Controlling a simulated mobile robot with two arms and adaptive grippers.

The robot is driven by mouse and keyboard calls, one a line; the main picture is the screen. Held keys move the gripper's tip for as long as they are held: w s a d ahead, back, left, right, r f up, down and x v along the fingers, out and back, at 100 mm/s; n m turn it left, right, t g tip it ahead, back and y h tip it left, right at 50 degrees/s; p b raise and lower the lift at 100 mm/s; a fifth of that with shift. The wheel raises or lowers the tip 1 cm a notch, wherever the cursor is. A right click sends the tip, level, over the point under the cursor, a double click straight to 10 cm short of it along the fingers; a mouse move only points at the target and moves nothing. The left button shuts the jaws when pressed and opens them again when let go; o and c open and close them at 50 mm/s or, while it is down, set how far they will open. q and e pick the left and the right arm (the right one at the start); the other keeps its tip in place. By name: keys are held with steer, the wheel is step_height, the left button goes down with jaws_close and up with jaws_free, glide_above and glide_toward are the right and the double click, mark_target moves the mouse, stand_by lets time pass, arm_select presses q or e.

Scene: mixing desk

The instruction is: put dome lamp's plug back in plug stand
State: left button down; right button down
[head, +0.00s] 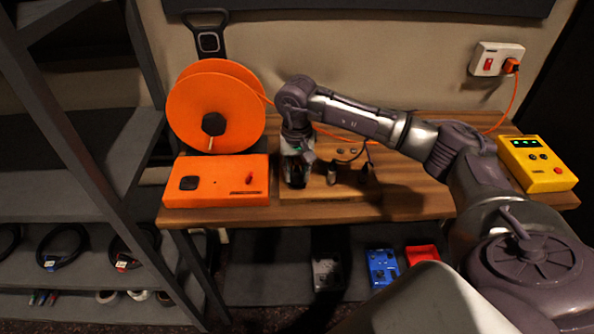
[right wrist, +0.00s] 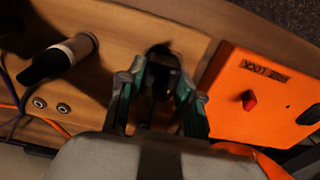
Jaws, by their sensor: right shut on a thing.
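My right gripper (head: 297,172) is low over the left part of a wooden board on the desk. In the right wrist view its two fingers (right wrist: 160,95) are closed on a dark thing (right wrist: 160,75), which looks like a plug. The fingers hide most of it, and I cannot tell whether it touches the board. The board (right wrist: 120,18), which appears to be the plug stand, holds a black plug-like piece with a pale collar (right wrist: 75,48) and two round metal-rimmed holes (right wrist: 52,105). I cannot make out the dome lamp. My left gripper is out of view.
An orange box (head: 215,182) with a red switch is just left of the gripper. Behind it stands an orange cable reel (head: 212,110). A yellow control box (head: 538,163) is at the right end. An orange cable crosses the desk to a wall socket (head: 497,60).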

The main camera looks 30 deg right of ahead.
steer(key=shift+f, duration=0.25)
steer(key=c, duration=0.7)
jaws_free()
step_height(320, 180, up, 12)
steer(key=shift+r, duration=0.1)
